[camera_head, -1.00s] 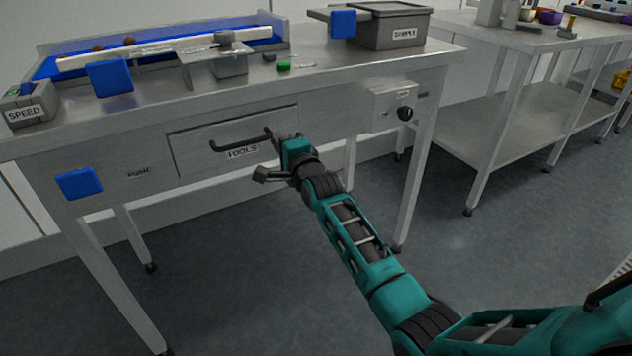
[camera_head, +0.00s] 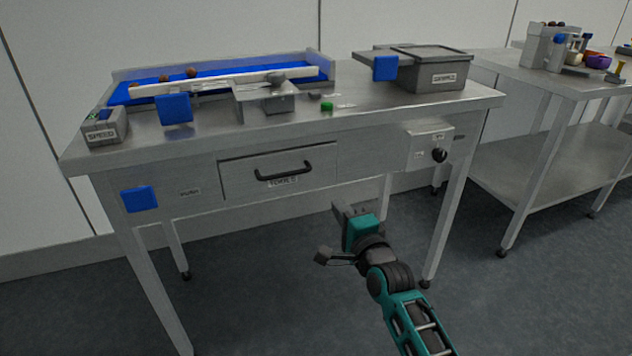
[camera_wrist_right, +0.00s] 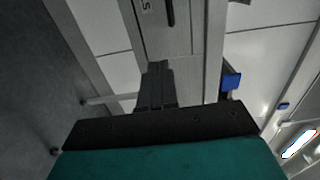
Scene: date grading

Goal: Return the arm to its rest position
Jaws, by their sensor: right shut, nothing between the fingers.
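My right gripper (camera_head: 345,212) is in front of the metal table and below its drawer, apart from the drawer handle (camera_head: 284,172). Its fingers are shut with nothing between them. They also show together in the right wrist view (camera_wrist_right: 157,84). My teal right arm comes in from the lower right. The drawer (camera_head: 240,178) labelled TOOLS looks closed. My left gripper is not in view.
The metal table (camera_head: 375,115) carries a blue sorting channel (camera_head: 128,92), a speed box (camera_head: 104,130) and a lidded grey bin (camera_head: 440,77). A knob box (camera_head: 425,146) sits on its front. A second table (camera_head: 515,75) stands at the right. Open floor lies in front.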

